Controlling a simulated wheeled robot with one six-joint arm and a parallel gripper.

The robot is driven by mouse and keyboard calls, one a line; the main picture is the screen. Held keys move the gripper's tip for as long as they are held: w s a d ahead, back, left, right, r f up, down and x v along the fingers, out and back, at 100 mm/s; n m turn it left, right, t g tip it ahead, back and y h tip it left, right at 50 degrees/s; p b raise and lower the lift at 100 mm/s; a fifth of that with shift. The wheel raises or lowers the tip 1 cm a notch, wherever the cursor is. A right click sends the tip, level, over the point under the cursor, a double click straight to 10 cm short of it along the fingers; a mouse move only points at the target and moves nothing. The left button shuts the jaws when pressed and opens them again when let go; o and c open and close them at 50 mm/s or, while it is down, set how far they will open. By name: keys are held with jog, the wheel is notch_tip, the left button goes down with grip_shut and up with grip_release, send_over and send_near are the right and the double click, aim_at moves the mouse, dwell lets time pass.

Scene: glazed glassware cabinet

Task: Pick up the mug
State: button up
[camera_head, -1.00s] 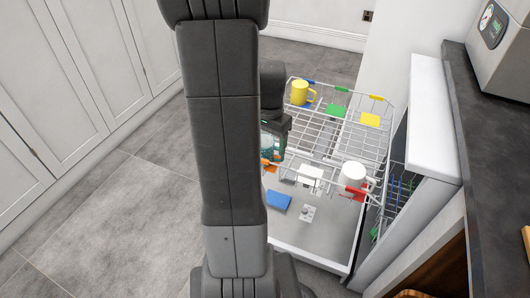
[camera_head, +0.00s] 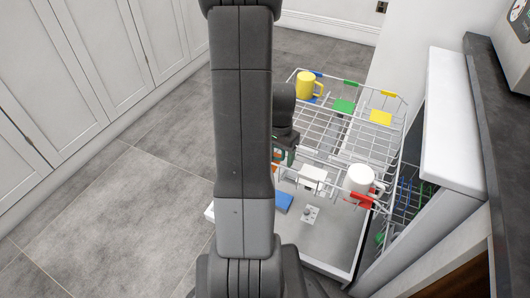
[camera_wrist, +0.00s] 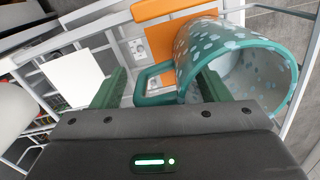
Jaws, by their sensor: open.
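A teal mug with pale speckles (camera_wrist: 235,58) lies at the right of the wrist view, tilted, its open mouth facing right. Its handle (camera_wrist: 155,80) points left and lies between the fingers of my gripper (camera_wrist: 160,88). The fingers are open; the right one overlaps the mug's body in the picture, and I cannot tell whether it touches. In the head view my arm hides most of this mug and my gripper. A yellow mug (camera_head: 305,85) and a white mug (camera_head: 359,179) stand on the wire rack (camera_head: 335,150), away from my gripper.
The rack has green (camera_head: 343,105), yellow (camera_head: 381,118), red (camera_head: 362,200) and orange (camera_wrist: 170,40) pads. A blue pad (camera_head: 284,202) lies lower. Floor (camera_head: 110,190) at left is clear.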

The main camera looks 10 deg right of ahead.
jog(key=shift+r, duration=0.1)
jog(key=c, duration=1.4)
